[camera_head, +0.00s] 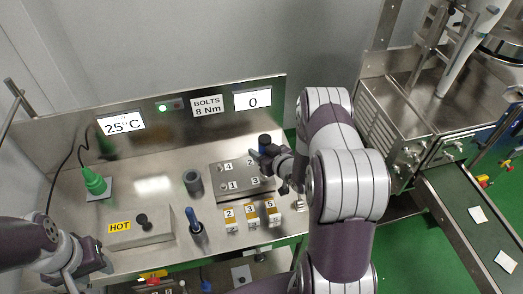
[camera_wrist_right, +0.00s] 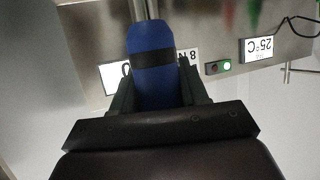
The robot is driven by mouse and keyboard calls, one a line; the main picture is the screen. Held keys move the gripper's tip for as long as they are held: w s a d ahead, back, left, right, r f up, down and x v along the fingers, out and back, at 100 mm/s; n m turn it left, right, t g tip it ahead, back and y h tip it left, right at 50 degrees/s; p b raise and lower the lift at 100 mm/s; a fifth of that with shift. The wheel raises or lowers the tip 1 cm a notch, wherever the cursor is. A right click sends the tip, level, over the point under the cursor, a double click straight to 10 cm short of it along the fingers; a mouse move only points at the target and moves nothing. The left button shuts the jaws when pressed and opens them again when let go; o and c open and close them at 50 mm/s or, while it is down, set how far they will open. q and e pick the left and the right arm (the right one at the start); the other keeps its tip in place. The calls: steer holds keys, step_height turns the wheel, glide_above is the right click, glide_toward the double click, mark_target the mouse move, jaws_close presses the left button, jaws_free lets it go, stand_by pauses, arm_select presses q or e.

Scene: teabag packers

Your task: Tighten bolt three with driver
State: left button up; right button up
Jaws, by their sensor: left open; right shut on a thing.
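The metal plate (camera_head: 228,172) with labels 1 to 4 lies on the bench. The label for bolt three (camera_head: 253,182) is at the plate's front right; the bolt itself is too small to make out. My right gripper (camera_head: 266,155) is shut on the driver (camera_head: 265,140), over the plate's back right corner. In the right wrist view the driver (camera_wrist_right: 152,55) has a blue handle with a black band and a metal shaft; its tip is out of view. My left gripper (camera_head: 84,275) is open and empty at the front left, left of the HOT box.
The HOT box (camera_head: 133,233), a green-handled tool (camera_head: 95,181), a dark cup (camera_head: 193,181) and an upright blue-handled tool (camera_head: 193,220) stand left of the plate. Numbered blocks (camera_head: 251,221) stand in front. The back panel shows "BOLTS 8 Nm" and a display (camera_head: 253,100) reading 0.

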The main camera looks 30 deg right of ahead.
steer(key=shift+s+f+b, duration=0.1)
steer(key=shift+f+b, duration=1)
steer(key=shift+f, duration=0.15)
stand_by(1.2)
stand_by(0.6)
step_height(320, 180, up, 2)
steer(key=shift+r+p, duration=0.1)
steer(key=shift+p, duration=0.85)
steer(key=shift+r+p, duration=1.15)
steer(key=shift+r, duration=0.4)
steer(key=shift+f, duration=0.1)
